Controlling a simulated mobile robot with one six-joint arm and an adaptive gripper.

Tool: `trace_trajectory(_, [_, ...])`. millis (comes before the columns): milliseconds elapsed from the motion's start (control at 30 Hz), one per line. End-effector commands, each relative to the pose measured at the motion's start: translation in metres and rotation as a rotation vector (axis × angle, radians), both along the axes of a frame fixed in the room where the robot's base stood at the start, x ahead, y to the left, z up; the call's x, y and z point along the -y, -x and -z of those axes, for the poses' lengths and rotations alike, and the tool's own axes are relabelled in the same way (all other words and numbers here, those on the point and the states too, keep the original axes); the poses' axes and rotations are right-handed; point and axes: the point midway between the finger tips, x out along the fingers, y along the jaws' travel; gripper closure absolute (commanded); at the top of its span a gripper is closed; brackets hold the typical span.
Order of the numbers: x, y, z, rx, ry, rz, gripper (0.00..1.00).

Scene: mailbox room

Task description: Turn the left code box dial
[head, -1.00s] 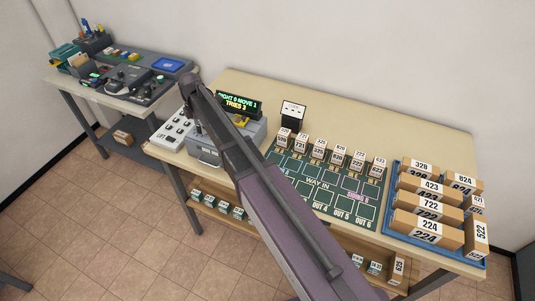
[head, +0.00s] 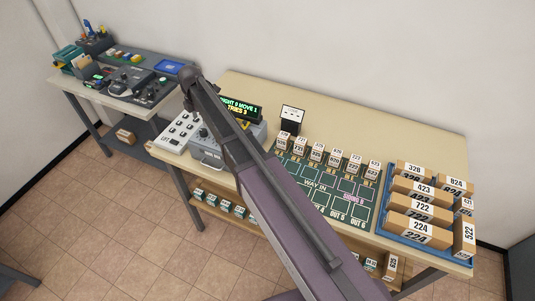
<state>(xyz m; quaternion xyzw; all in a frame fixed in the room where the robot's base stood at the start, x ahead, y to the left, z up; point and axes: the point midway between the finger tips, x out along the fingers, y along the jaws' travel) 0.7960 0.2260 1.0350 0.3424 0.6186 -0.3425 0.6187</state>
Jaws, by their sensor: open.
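The grey code box (head: 212,150) stands at the left end of the near table, its middle covered by my arm. A small dark round part (head: 203,132) shows on its left side. It looks like the left dial, but its pointer is too small to read. The display (head: 240,106) above reads "RIGHT 0 MOVE 1" and "TRIES 3", its first letter hidden. My arm reaches from the bottom right to a dark joint at the upper left, above and left of the box. I cannot make out my gripper's fingers. Any right dial is hidden behind my arm.
A green mat (head: 328,172) with numbered blocks lies to the right, then a blue tray (head: 382,228) of numbered cartons. A small sign (head: 291,118) stands behind. Another table (head: 75,88) holds devices at left.

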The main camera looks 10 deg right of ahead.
Motion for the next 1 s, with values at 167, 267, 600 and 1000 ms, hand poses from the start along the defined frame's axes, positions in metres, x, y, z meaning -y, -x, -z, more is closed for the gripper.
trace_trajectory(167, [0.0, 0.0, -0.02, 0.0, 0.0, 0.0, 0.19])
trace_trajectory(267, [0.0, 0.0, -0.028, 0.0, 0.0, 0.0, 0.19])
trace_trajectory(600, [0.0, 0.0, -0.056, 0.0, 0.0, 0.001, 0.19])
trace_trajectory(1000, [0.0, 0.0, -0.083, 0.0, 0.0, 0.001, 0.19])
